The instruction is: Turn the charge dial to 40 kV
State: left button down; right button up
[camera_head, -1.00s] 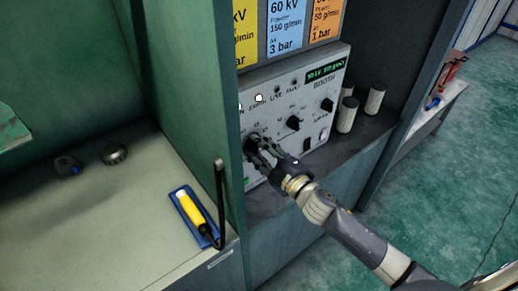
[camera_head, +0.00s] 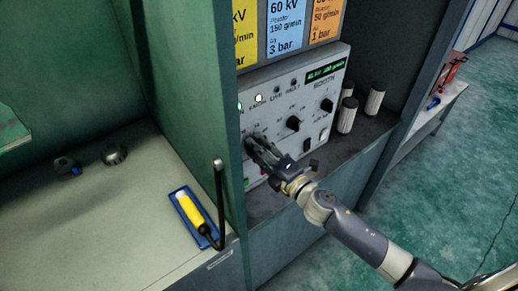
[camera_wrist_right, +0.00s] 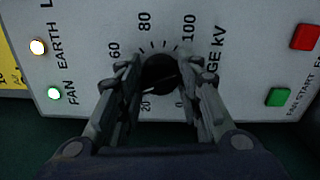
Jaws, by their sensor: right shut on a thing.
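The white control panel (camera_head: 318,92) stands in the booth recess. Its charge dial (camera_wrist_right: 159,74) is a black round knob at the panel's left side, with a scale reading 20, 60, 80 and 100 around it. My right gripper (camera_head: 254,145) is shut on the dial, one finger on each side of it. The fingers also show in the right wrist view (camera_wrist_right: 160,80), where the left finger covers the scale between 20 and 60. My left gripper is not in view.
Another black knob (camera_head: 293,124) sits right of the charge dial. A green button (camera_wrist_right: 278,97) and a red button (camera_wrist_right: 305,37) are on the panel. White cylinders (camera_head: 375,98) stand right of it. A yellow-handled tool (camera_head: 190,210) lies on the left bench.

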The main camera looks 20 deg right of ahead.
dwell(0.3)
jog(key=o, duration=1.1)
jog(key=v, duration=1.2)
